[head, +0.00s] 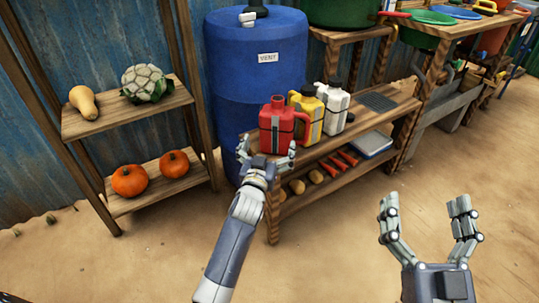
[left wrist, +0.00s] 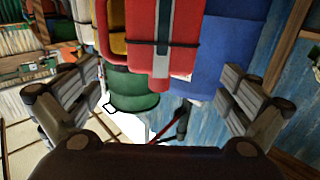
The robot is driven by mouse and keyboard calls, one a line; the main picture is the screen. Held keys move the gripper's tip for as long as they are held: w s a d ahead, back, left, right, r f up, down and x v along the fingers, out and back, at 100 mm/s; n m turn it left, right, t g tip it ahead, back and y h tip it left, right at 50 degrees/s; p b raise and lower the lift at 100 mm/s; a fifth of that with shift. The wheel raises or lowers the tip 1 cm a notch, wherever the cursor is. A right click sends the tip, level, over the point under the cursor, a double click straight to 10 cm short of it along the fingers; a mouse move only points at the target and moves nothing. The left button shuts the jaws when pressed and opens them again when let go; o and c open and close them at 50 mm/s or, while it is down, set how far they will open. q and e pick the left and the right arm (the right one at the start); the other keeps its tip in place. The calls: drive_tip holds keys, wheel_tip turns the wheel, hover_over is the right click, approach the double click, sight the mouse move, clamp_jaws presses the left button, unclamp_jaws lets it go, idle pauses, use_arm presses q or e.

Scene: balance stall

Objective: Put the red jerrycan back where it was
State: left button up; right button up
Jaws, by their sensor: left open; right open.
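The red jerrycan (head: 277,127) stands upright at the left end of the wooden bench top (head: 345,140), beside a yellow jerrycan (head: 306,112) and a white jerrycan (head: 333,105). My left gripper (head: 267,153) is open at the front of the red jerrycan, its fingers spread to either side of the can's lower part. In the left wrist view the red jerrycan (left wrist: 178,40) is ahead between the open fingers, with space on both sides; contact is not visible. My right gripper (head: 425,205) is open and empty over the sandy ground at the right.
A blue barrel (head: 257,75) stands behind the bench's left end. A wooden rack (head: 150,110) with squash, cauliflower and pumpkins is at left. A dark grid (head: 377,101) lies on the bench's right. The lower shelf holds potatoes, red-handled tools and a scale (head: 370,146).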

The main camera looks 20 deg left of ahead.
use_arm(q)
drive_tip(key=s+d+r+m+t+h, duration=0.1)
drive_tip(key=s+d+r+h, duration=0.1)
drive_tip(key=s+r, duration=0.3)
drive_tip(key=s+d+r+m+t+h, duration=0.1)
drive_tip(key=s+d+r+h, duration=0.2)
drive_tip(key=s, duration=0.8)
drive_tip(key=s+d+r+m+t+h, duration=0.1)
drive_tip(key=s+d+r+m+h, duration=0.1)
drive_tip(key=s+d+r, duration=0.2)
drive_tip(key=s+r, duration=0.3)
drive_tip(key=s, duration=0.1)
drive_tip(key=shift+s+r+t+h, duration=0.2)
drive_tip(key=shift+r+t+h, duration=0.1)
drive_tip(key=shift+h, duration=0.1)
drive_tip(key=shift+a, duration=0.1)
